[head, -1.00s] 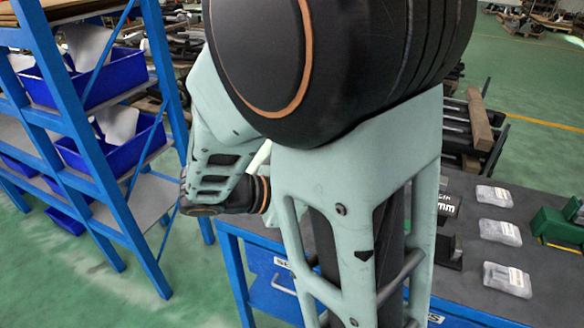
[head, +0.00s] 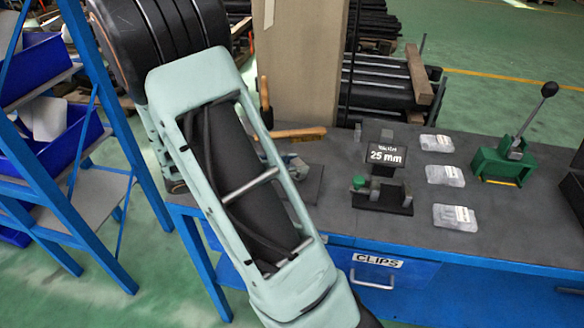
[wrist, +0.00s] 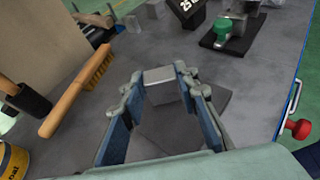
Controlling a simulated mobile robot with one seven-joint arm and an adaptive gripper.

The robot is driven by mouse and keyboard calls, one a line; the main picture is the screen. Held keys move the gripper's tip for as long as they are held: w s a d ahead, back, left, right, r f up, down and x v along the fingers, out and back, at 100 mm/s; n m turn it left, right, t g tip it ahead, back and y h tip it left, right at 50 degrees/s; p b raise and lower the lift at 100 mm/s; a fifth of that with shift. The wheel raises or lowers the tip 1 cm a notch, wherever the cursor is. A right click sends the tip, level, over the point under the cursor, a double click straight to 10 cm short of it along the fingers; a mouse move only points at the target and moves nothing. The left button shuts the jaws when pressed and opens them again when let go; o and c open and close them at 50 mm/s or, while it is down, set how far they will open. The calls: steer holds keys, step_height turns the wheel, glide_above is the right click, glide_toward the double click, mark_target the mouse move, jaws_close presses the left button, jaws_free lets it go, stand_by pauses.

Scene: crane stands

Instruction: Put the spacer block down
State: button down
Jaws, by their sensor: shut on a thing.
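The grey spacer block (wrist: 160,77) is between my gripper's fingertips (wrist: 160,82) in the wrist view, with its pale top face showing. My gripper is shut on it, one blue-lined finger on each side. A dark patch lies on the grey bench top (wrist: 235,125) below the block. I cannot tell whether the block touches the bench.
A fixture with a green knob (head: 358,182) and a "25 mm" display (head: 386,156) stand beyond. Clear bags (head: 445,175) and a green lever press (head: 503,162) are farther right.

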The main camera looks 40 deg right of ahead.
steer(key=shift+f, duration=0.35)
steer(key=shift+f, duration=0.2)
steer(key=c, duration=1.5)
jaws_free()
steer(key=shift+r, duration=0.1)
steer(key=shift+a+r, duration=0.15)
steer(key=shift+r, duration=0.05)
steer(key=v, duration=1.1)
steer(key=shift+a, duration=0.4)
